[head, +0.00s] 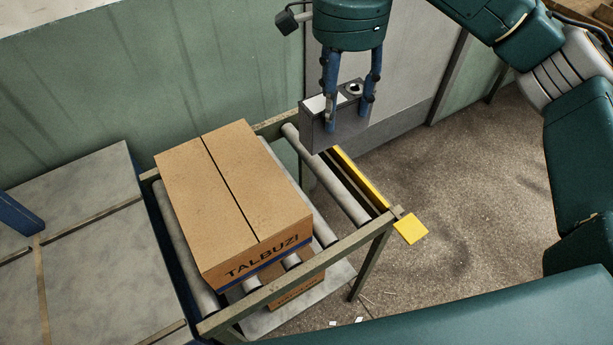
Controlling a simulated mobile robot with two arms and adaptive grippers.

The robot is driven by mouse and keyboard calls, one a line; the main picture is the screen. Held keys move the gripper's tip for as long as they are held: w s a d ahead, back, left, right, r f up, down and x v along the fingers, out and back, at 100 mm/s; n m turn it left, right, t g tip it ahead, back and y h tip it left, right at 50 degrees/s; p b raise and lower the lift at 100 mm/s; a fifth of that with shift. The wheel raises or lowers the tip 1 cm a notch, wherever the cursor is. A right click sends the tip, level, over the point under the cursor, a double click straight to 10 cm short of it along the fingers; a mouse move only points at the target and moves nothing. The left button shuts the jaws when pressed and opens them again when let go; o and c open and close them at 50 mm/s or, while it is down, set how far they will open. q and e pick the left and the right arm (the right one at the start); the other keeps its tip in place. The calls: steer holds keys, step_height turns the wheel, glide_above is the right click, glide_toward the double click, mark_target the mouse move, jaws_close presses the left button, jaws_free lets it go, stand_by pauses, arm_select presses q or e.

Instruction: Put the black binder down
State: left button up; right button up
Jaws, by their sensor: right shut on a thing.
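The black binder (318,136) shows as a dark grey box shape with a pale label and a ring hole on its upper side. It is upright. My right gripper (348,121) comes down from the top of the head view and is shut on the binder, one finger on each side of its upper part. The binder appears in front of the grey panel, over the far right end of the roller conveyor (371,249). Whether its bottom touches anything is hard to tell. My left gripper is not in view.
A closed cardboard box (235,185) marked TALBUZI sits on the rollers, left of the binder. Bare rollers and a yellow bar (358,178) lie at the conveyor's right end. A grey table (85,260) stands at left. A green wall (120,90) rises behind.

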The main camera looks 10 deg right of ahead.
step_height(320, 180, down, 19)
steer(key=p, duration=0.3)
steer(key=shift+f, duration=0.15)
steer(key=shift+f, duration=0.15)
steer(key=o, duration=1.3)
steer(key=shift+o, duration=0.2)
